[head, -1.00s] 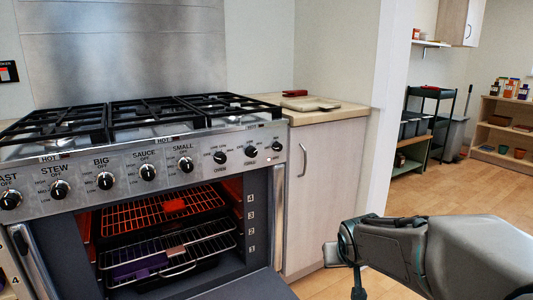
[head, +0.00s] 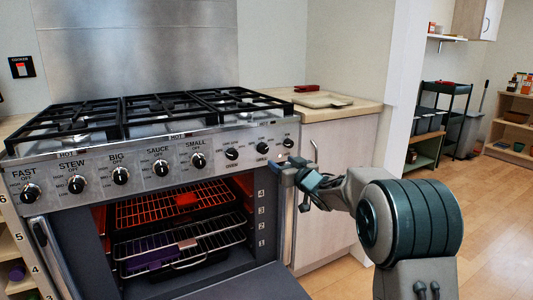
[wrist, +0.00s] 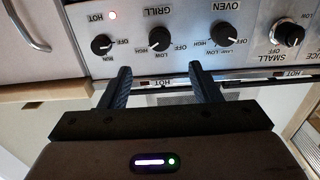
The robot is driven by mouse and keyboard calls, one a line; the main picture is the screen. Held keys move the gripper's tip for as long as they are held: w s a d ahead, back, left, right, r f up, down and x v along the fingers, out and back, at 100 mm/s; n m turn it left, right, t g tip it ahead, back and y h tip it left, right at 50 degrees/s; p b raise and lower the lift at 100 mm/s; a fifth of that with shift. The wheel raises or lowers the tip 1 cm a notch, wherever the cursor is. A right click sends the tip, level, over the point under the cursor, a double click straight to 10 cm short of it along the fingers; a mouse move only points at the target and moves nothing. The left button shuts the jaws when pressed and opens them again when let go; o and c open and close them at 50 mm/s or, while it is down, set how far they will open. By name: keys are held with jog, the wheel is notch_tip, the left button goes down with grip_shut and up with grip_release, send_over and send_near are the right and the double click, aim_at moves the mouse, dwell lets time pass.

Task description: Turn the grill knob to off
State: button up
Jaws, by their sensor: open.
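The grill knob (head: 262,147) is a small black round knob on the steel control panel, second from the right end. In the wrist view, which is upside down, it (wrist: 160,38) sits under the GRILL label, with LOW and HIGH marks around it. I cannot tell its exact setting. My gripper (wrist: 160,68) is open and empty. Its two fingers point at the panel, apart from the knob, which lies ahead of the gap between them. In the head view my gripper (head: 287,168) is just below the right end of the panel.
The oven knob (wrist: 222,33) and the RUN/OFF knob (wrist: 101,44) flank the grill knob closely. The oven stands open, with racks (head: 185,245) and a red glow inside. A worktop (head: 345,108) adjoins the cooker's right side.

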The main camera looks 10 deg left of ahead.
aim_at(264, 150)
jog(key=b+x, duration=0.1)
jog(key=x, duration=1)
jog(key=shift+w+a, duration=0.2)
jog(key=c, duration=1)
